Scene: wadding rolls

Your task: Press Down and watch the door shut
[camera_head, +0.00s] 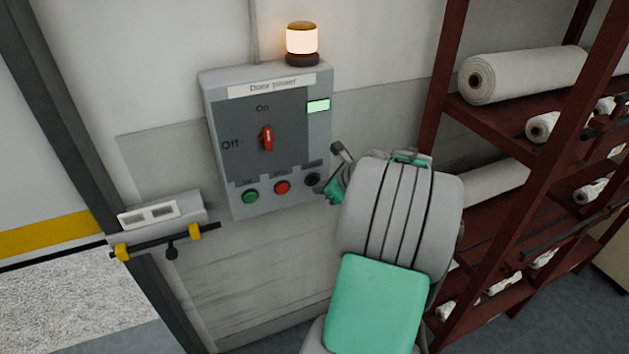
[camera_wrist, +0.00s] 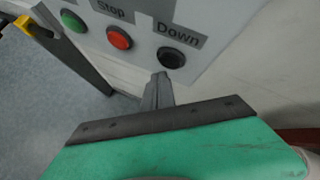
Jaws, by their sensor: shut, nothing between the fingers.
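The grey door power box (camera_head: 266,135) hangs on the wall, with a red knob (camera_head: 266,138) pointing up at On and a lit pale green display (camera_head: 318,106). Along its bottom are a green button (camera_head: 251,196), a red Stop button (camera_head: 282,187) and the black Down button (camera_head: 312,179). In the wrist view the Down button (camera_wrist: 171,58) sits just beyond my gripper (camera_wrist: 160,78). The fingers are shut and empty, and a small gap seems to separate them from the button. The door is at the left: a white panel (camera_head: 30,150) with a yellow band stands above a pale floor.
A glowing amber lamp (camera_head: 302,40) stands on top of the box. A latch bar with yellow clamps (camera_head: 165,242) sits by the dark door frame at left. A dark red rack (camera_head: 470,130) with white wadding rolls (camera_head: 520,74) stands close to the right of my arm.

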